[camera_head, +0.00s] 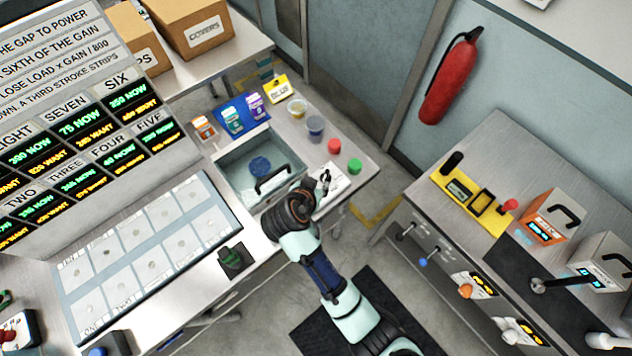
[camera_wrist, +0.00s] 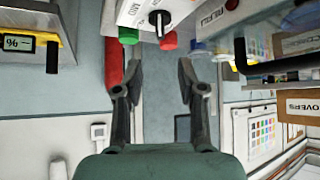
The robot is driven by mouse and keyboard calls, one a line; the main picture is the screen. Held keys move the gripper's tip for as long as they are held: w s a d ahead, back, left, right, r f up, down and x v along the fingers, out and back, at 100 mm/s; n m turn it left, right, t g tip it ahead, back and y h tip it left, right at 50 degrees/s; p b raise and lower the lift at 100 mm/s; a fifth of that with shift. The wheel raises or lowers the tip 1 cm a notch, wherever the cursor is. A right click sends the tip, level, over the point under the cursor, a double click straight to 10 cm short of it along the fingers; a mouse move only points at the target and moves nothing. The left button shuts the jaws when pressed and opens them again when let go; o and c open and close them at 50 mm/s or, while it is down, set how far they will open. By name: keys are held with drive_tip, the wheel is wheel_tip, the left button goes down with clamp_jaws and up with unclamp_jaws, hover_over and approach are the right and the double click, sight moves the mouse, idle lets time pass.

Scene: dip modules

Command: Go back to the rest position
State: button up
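My gripper (camera_wrist: 160,85) is open in the wrist view, with a clear gap between its two dark fingers and nothing held. In the head view my arm reaches up from the bottom to the front edge of the bench, with its dark wrist end (camera_head: 290,208) beside the open drawer. The fingers cannot be made out clearly there. A white box with a dark knob (camera_wrist: 148,14) is at the top of the wrist view, apart from the fingers. A green cap (camera_wrist: 129,36) and a red cap (camera_wrist: 168,41) show beside it.
A panel of labelled cells (camera_head: 140,250) lies left. Red (camera_head: 334,146) and green (camera_head: 355,166) caps sit right. The floor between the benches is clear; a fire extinguisher (camera_head: 447,80) hangs behind.

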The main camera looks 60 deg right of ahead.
idle(0.4)
drive_tip(key=w+a+r+n+t+y, duration=0.25)
drive_tip(key=w+a+r+n, duration=0.2)
drive_tip(key=a, duration=0.25)
drive_tip(key=w+a+r+n+t+y, duration=0.1)
drive_tip(key=w+a+r+n+t, duration=0.3)
drive_tip(key=a, duration=0.4)
drive_tip(key=a+r+n+t+y, duration=0.3)
drive_tip(key=a+r+n, duration=0.25)
drive_tip(key=a, duration=0.35)
drive_tip(key=a+r+n+t+y, duration=0.35)
drive_tip(key=a+r, duration=0.35)
drive_tip(key=a, duration=0.3)
wheel_tip(320, 180, up, 14)
drive_tip(key=d+h+p, duration=0.1)
drive_tip(key=p, duration=1.3)
drive_tip(key=shift+d+g+p, duration=0.2)
drive_tip(key=shift+g+p, duration=0.15)
drive_tip(key=shift+g, duration=0.05)
